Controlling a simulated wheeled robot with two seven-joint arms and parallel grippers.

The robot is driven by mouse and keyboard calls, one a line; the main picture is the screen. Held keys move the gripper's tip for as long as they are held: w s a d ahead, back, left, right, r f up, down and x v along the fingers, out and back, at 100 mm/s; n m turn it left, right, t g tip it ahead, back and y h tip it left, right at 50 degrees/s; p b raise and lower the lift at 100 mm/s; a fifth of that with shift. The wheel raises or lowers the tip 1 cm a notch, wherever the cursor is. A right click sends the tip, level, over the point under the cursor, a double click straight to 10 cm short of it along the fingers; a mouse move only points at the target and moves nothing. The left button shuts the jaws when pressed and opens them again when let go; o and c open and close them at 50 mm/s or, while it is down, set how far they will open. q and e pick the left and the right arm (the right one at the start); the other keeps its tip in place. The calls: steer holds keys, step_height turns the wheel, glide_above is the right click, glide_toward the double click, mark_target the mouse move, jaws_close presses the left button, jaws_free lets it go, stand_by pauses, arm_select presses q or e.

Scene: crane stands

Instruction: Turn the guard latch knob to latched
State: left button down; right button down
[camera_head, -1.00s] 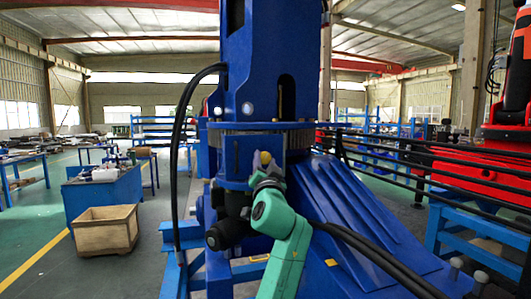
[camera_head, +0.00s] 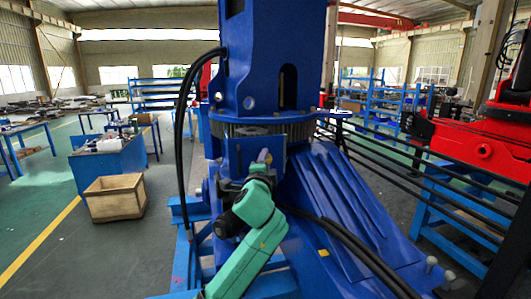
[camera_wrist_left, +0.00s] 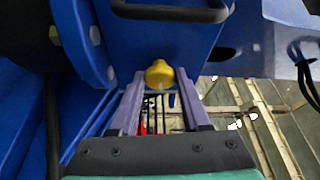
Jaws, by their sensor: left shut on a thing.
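The guard latch knob (camera_wrist_left: 159,74) is small, yellow and rounded. In the left wrist view it sits against the blue machine face, between the tips of my left gripper's two purple-grey fingers (camera_wrist_left: 160,80). The gripper is shut on it. In the head view my left gripper (camera_head: 262,168) is at the blue crane column (camera_head: 265,90), below its toothed ring. My green and black wrist covers most of the contact there, and the knob shows only as a small pale yellow spot. I cannot tell the knob's turn angle. My right gripper is in neither view.
A black handle bar (camera_wrist_left: 170,10) is just above the knob. Black hoses (camera_head: 183,120) hang left of the column, with a ribbed blue base (camera_head: 345,210) to its right. A wooden crate (camera_head: 115,198) stands on the floor at left. Black rails (camera_head: 420,165) run at right.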

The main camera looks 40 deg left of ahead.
arm_select(q)
steer(key=shift+m+g, duration=0.3)
steer(key=shift+m, duration=0.5)
steer(key=shift+c, duration=1.9)
jaws_free()
steer(key=b+v, duration=0.4)
steer(key=v, duration=1)
steer(key=shift+s+b, duration=0.35)
steer(key=shift+b, duration=0.05)
steer(key=shift+r, duration=0.2)
